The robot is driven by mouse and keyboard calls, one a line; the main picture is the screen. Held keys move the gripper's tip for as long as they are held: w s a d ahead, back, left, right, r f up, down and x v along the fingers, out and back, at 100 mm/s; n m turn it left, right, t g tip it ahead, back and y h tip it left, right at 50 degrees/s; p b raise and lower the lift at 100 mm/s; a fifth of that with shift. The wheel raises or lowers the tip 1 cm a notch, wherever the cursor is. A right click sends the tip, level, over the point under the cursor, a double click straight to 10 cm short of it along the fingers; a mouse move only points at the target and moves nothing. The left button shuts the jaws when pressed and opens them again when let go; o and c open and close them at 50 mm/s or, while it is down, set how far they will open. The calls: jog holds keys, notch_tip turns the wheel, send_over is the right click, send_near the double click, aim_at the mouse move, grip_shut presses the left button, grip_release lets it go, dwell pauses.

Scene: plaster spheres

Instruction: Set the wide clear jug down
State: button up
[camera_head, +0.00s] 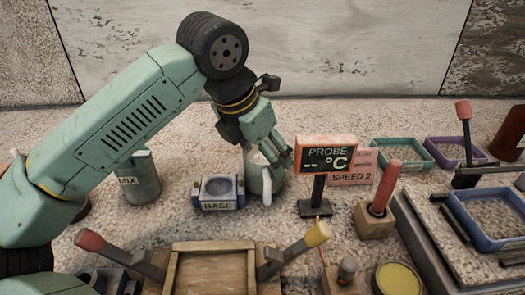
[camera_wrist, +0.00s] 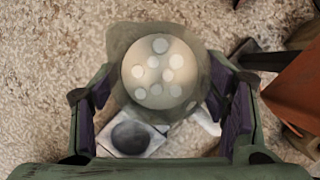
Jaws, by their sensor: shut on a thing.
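The wide clear jug (camera_head: 256,182) looks greenish and see-through, with a pale handle at its front. It is upright, just right of the block labelled BASE. My gripper (camera_head: 272,152) reaches down over it from above. In the wrist view the jug (camera_wrist: 128,42) is seen from above, between the dark pads of my gripper (camera_wrist: 167,105), which is shut on it. A pale round surface with several lighter round spots shows inside the jug. I cannot tell whether its bottom touches the speckled surface.
The BASE block (camera_head: 219,191) stands close on the jug's left, and a green MIX container (camera_head: 139,180) farther left. The PROBE display (camera_head: 326,154) stands close on the right, before a pink SPEED 2 sign (camera_head: 353,168). The speckled surface (camera_head: 330,115) behind is clear.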

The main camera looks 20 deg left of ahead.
jog(key=shift+f, duration=0.15)
jog(key=o, duration=1.8)
